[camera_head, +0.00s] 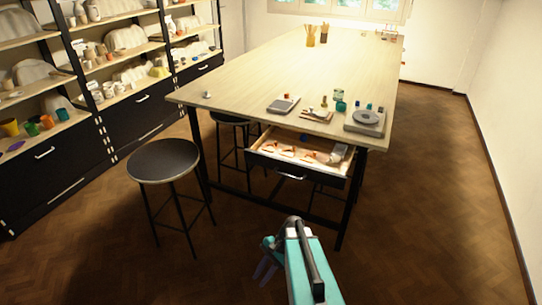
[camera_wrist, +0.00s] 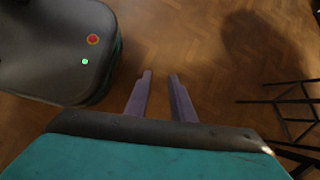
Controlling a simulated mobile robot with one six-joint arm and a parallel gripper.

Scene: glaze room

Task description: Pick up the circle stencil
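I cannot make out the circle stencil for certain. An open drawer (camera_head: 290,175) under the near end of the long table holds several small flat orange-brown pieces (camera_head: 287,149) in a row and a pale item (camera_head: 337,156) at its right. Their shapes are too small to tell. My gripper (camera_head: 265,272) hangs low over the floor in front of the table, well short of the drawer. In the wrist view my gripper (camera_wrist: 160,76) shows two purple fingers apart with only bare floor between them. It is open and empty.
The table (camera_head: 260,70) carries a grey scale (camera_head: 283,104), a wooden board (camera_head: 317,115), a round turntable (camera_head: 367,118) and small jars. A black stool (camera_head: 163,161) stands left of the drawer; another (camera_head: 230,118) is tucked under. Shelves line the left. Floor at right is clear.

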